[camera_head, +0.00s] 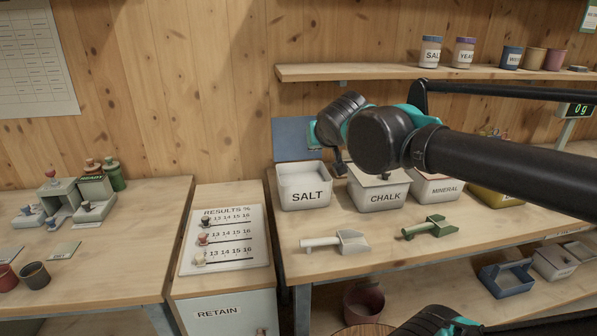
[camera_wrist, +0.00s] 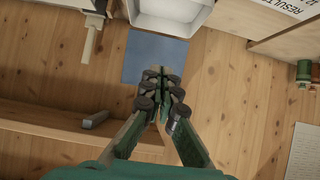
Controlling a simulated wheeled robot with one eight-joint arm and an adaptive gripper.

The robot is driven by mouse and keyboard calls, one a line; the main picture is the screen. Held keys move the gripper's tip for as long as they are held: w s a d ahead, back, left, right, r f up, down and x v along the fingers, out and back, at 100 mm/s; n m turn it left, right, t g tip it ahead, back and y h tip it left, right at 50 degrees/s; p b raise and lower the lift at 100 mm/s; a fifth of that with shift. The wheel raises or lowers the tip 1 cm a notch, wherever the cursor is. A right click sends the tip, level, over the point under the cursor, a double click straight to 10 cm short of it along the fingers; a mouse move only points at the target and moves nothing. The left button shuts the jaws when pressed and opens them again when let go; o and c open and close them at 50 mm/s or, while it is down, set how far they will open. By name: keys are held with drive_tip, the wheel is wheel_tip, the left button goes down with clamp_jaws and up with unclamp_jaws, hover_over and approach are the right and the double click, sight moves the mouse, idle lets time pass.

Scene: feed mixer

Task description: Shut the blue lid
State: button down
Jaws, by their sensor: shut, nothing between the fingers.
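The blue lid (camera_head: 291,136) stands open, raised behind the white SALT bin (camera_head: 305,196), close to the plank wall. The bin's open top shows pale contents. In the wrist view the lid (camera_wrist: 143,57) is a flat blue panel beside the white bin (camera_wrist: 178,14). My gripper (camera_wrist: 163,76) is shut and empty, its fingertips overlapping the lid's edge away from the bin in that view. I cannot tell whether they touch it. In the head view my arm's dark links hide most of the gripper and the lid's right side.
The CHALK bin (camera_head: 379,196) and MINERAL bin (camera_head: 435,188) stand right of the SALT bin. A white scoop (camera_head: 340,242) and a green scoop (camera_head: 428,228) lie in front. A wall shelf (camera_head: 345,73) with jars runs above. The results board (camera_head: 224,239) lies left.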

drive_tip(key=shift+s+d+r, duration=0.1)
drive_tip(key=shift+s+d, duration=0.1)
drive_tip(key=shift+s, duration=0.5)
drive_tip(key=shift+s+d, duration=0.2)
drive_tip(key=shift+s, duration=0.5)
drive_tip(key=shift+s+d, duration=0.25)
drive_tip(key=shift+s, duration=0.5)
drive_tip(key=shift+s+d, duration=0.2)
drive_tip(key=shift+s, duration=0.5)
drive_tip(key=shift+s+d+r, duration=0.1)
drive_tip(key=shift+s+d, duration=0.1)
drive_tip(key=shift+s, duration=0.55)
drive_tip(key=shift+s+d+r, duration=0.1)
drive_tip(key=shift+s+d, duration=0.1)
drive_tip(key=shift+s, duration=0.5)
drive_tip(key=shift+s+d, duration=0.25)
drive_tip(key=shift+s, duration=0.5)
drive_tip(key=shift+s+d, duration=0.2)
drive_tip(key=shift+s, duration=0.55)
drive_tip(key=shift+s, duration=0.1)
